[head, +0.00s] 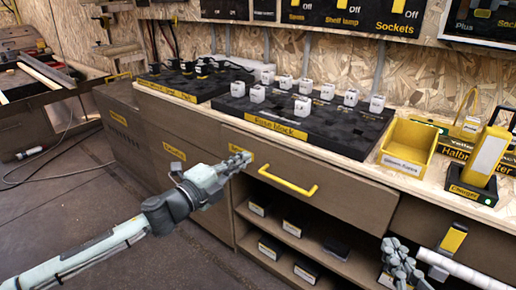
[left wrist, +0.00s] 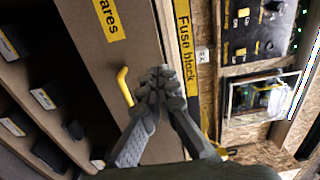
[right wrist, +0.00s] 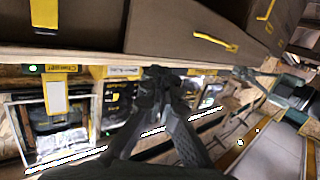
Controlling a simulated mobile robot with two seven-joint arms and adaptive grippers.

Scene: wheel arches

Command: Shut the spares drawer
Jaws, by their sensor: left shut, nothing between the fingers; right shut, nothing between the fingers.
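The spares drawer (head: 345,200) is a brown front with a yellow bar handle (head: 287,186), under the worktop. Its front looks close to the worktop edge; I cannot tell how far it stands out. In the left wrist view its label (left wrist: 108,18) is partly cut off and its handle (left wrist: 124,86) is beside my fingers. My left gripper (head: 245,157) is shut and empty at the front's upper left, left of the handle; I cannot tell whether it touches. The drawer (right wrist: 165,35) also shows in the right wrist view. My right gripper (head: 400,250) is shut and empty, low at right.
An open shelf (head: 300,240) with several dark boxes is below the drawer. The worktop holds a fuse block (head: 300,127) with white pieces, a yellow bin (head: 408,147) and a charger stand (head: 470,190). Another drawer (head: 175,155) is left.

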